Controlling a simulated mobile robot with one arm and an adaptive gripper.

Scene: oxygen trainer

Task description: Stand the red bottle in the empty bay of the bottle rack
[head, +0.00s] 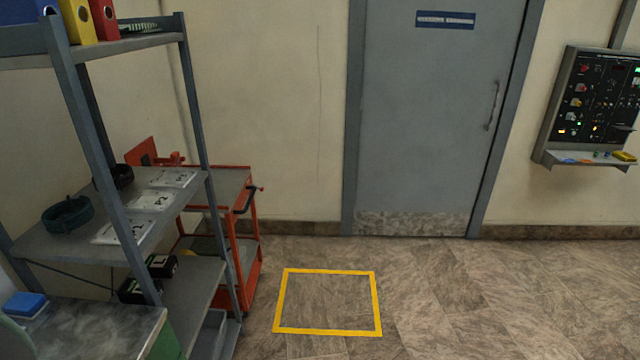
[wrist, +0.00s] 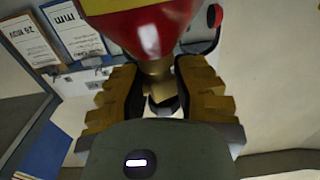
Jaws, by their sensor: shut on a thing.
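The red bottle (wrist: 148,32) shows at the top of the wrist view, with a yellow band at the picture's upper edge and a tan neck. My gripper (wrist: 158,88) is shut on the bottle's neck, one finger on each side. The rest of the bottle is cut off by the frame. My gripper and the bottle do not show in the head view. I cannot make out the bottle rack or its empty bay in either view.
In the head view, a grey shelf unit (head: 196,110) stands at left, beside an orange cart (head: 262,240). A yellow floor square (head: 330,332) lies before a closed grey door (head: 430,120). A control panel (head: 590,105) hangs at right. Printed labels (wrist: 75,25) show in the wrist view.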

